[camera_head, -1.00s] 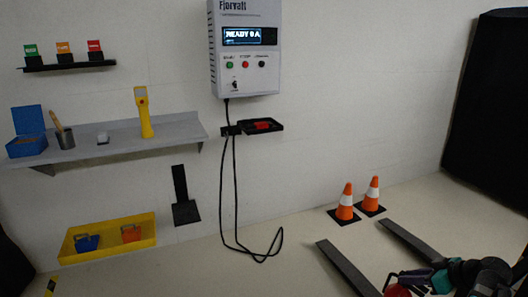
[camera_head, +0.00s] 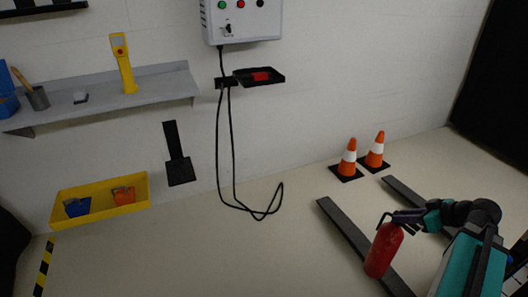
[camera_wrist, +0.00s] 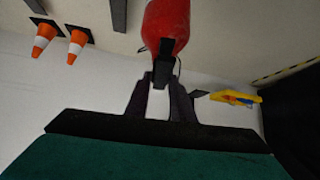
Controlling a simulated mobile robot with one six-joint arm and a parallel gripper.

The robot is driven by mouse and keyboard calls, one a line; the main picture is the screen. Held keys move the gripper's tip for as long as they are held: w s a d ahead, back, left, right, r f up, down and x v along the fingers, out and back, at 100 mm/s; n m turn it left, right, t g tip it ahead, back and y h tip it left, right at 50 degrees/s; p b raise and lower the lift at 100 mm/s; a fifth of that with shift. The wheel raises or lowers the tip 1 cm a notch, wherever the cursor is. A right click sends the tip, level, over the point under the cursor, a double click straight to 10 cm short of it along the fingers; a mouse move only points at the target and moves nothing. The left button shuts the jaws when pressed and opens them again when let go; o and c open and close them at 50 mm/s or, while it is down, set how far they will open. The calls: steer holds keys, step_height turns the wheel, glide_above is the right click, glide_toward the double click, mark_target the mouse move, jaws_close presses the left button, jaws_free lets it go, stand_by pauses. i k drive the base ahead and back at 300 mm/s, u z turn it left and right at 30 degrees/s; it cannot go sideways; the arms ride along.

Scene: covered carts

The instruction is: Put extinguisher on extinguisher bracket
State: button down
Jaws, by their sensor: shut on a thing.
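A red fire extinguisher (camera_head: 384,250) hangs from my gripper (camera_head: 398,216) at the lower right of the head view. The gripper is shut on its black top part, and the red body hangs a little tilted below. In the wrist view the red body (camera_wrist: 166,22) shows at the top, with its black top between the fingers of my gripper (camera_wrist: 160,82). A black wall bracket (camera_head: 178,155) with a flat lower plate is on the white wall, left of the hanging cable. It is empty and well to the left of the extinguisher.
A grey shelf (camera_head: 150,83) is above. A black cable (camera_head: 233,150) hangs to the floor. Two orange cones (camera_head: 348,160) stand at the right. Open floor lies between.

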mark_target(186, 173)
steer(key=u, duration=0.05)
steer(key=i, duration=1.8)
steer(key=u, duration=1.25)
